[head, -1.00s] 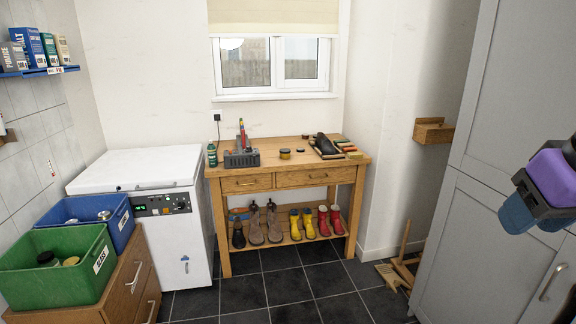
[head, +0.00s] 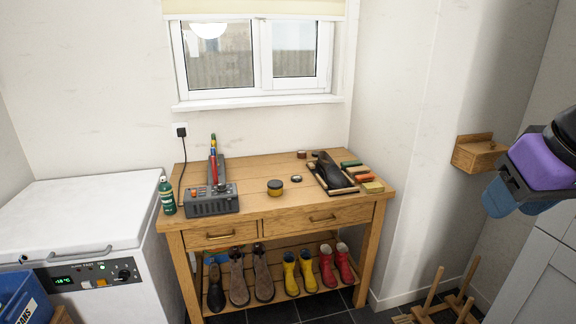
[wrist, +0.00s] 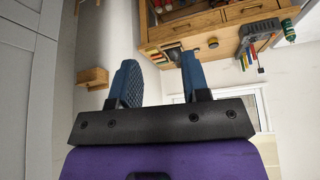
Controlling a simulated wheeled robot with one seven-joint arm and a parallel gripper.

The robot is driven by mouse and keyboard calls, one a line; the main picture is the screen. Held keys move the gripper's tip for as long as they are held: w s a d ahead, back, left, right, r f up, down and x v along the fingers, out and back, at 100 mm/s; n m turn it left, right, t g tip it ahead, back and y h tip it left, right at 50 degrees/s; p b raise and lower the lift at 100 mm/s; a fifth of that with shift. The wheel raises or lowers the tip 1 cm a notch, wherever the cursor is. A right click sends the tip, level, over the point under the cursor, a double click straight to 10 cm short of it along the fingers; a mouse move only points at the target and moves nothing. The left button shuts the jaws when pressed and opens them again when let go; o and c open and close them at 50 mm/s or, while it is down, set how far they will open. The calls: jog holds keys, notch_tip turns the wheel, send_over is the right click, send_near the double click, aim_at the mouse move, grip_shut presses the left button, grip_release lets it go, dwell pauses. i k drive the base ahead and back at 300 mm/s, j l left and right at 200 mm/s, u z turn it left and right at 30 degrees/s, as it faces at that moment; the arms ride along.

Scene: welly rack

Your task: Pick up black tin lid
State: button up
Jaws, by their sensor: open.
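My gripper (head: 512,205), purple with blue fingers, is at the right of the head view, well away from the lid. In the wrist view its fingers (wrist: 158,78) are apart with nothing between them.
A grey boot-dryer-like caddy (head: 212,205) and green bottle (head: 167,196) stand left on the bench. The shoe tray (head: 340,188) and several brushes are right. A small reddish tin (head: 301,154) is behind. A wall shelf (head: 478,155) and wooden rack (head: 430,308) are right.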

aim_at(295, 178)
jog(key=i, duration=2.35)
